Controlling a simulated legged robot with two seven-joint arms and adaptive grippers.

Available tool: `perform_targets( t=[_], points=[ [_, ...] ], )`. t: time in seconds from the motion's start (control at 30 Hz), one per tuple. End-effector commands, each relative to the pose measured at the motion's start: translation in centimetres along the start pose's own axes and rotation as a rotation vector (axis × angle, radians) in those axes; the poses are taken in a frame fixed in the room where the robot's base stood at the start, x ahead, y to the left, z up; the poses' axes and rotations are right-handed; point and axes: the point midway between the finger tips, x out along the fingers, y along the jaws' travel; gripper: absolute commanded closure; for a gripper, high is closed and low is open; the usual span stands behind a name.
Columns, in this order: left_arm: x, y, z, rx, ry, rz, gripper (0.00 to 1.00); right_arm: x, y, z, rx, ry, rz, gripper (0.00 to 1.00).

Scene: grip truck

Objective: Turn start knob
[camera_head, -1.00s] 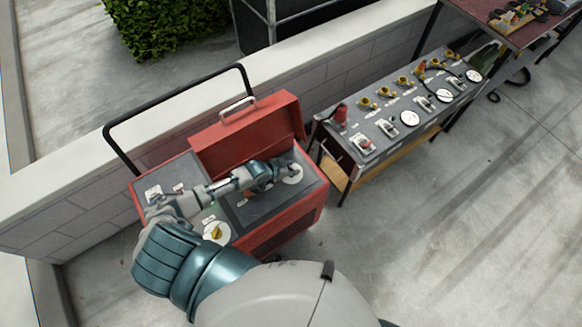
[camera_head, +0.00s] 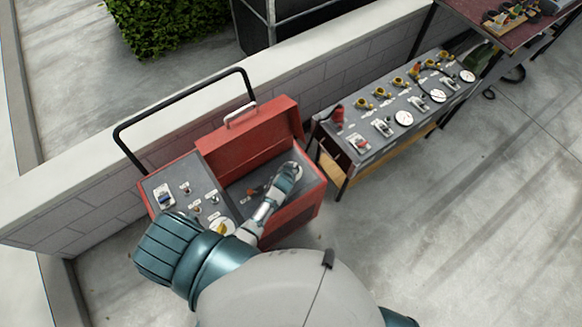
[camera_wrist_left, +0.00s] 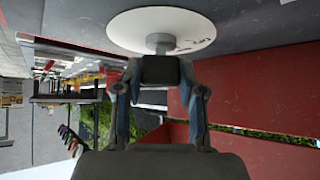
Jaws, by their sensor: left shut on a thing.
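The red machine cart (camera_head: 293,220) has a dark panel with a white round dial (camera_head: 298,171) at its right end. In the left wrist view the white dial (camera_wrist_left: 160,30) carries a grey stem and a dark knob (camera_wrist_left: 160,69). My left gripper (camera_head: 288,175) is at this dial, with its forearm coming from the lower left. In the left wrist view its fingers (camera_wrist_left: 160,82) are closed around the dark knob, one on each side. The head view hides most of the knob behind the gripper. My right gripper is not in view.
More switches and a yellow knob (camera_head: 220,228) sit on the cart's left panel. A raised red lid (camera_head: 250,135) stands behind the dial, with a black handrail (camera_head: 185,104) beyond. A bench (camera_head: 372,135) with several valves stands to the right. Open floor lies at right.

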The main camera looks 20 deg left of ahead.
Motion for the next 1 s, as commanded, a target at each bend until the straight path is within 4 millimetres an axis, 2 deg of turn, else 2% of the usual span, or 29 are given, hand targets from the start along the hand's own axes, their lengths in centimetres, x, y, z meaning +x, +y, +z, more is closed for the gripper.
perform_targets(
  t=[0.63,0.67,0.7,0.77,1.0],
  points=[
    [-0.02,0.04,-0.18,-0.041,0.003,-0.04,0.96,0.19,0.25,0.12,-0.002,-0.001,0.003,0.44],
    [-0.02,0.04,-0.18,-0.041,0.003,-0.04,0.59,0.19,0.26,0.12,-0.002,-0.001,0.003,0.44],
    [-0.02,0.05,-0.2,-0.041,0.003,-0.04,0.49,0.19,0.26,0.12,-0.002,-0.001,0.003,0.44],
    [-0.02,0.04,-0.19,-0.041,0.003,-0.04,0.35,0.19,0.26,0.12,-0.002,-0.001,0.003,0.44],
    [-0.02,0.03,-0.13,-0.04,0.002,-0.04,0.35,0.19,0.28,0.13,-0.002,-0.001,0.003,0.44]
  ],
)
